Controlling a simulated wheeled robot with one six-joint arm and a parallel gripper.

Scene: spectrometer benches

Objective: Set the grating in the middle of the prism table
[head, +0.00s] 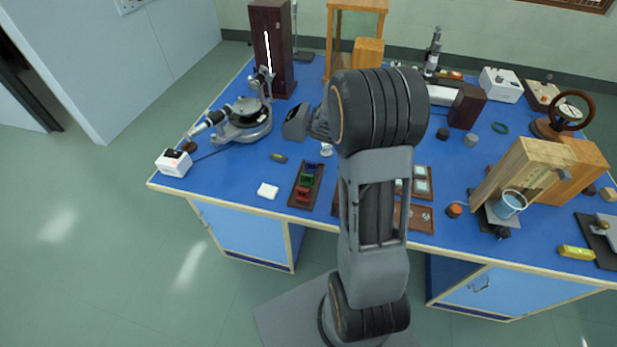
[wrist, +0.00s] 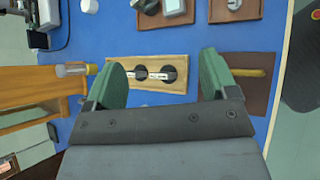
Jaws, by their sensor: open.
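The spectrometer (head: 243,122) stands at the left of the bench, and its prism table (head: 247,107) is a small dark disc with nothing clearly visible on it. I cannot pick out the grating for certain. Small square glass or framed pieces (head: 421,186) lie in a brown tray right of my arm, and similar pieces (wrist: 174,7) show at the top of the wrist view. My gripper (wrist: 162,74) has green fingertips and is open and empty above a wooden board (wrist: 150,60) with two dark round spots and a pale strip. My arm hides my gripper in the head view.
A tray of red, green and blue blocks (head: 306,184) lies left of my arm. A white box (head: 172,162) and a white pad (head: 268,190) are near the left edge. A tall dark lamp housing (head: 271,50) stands behind the spectrometer.

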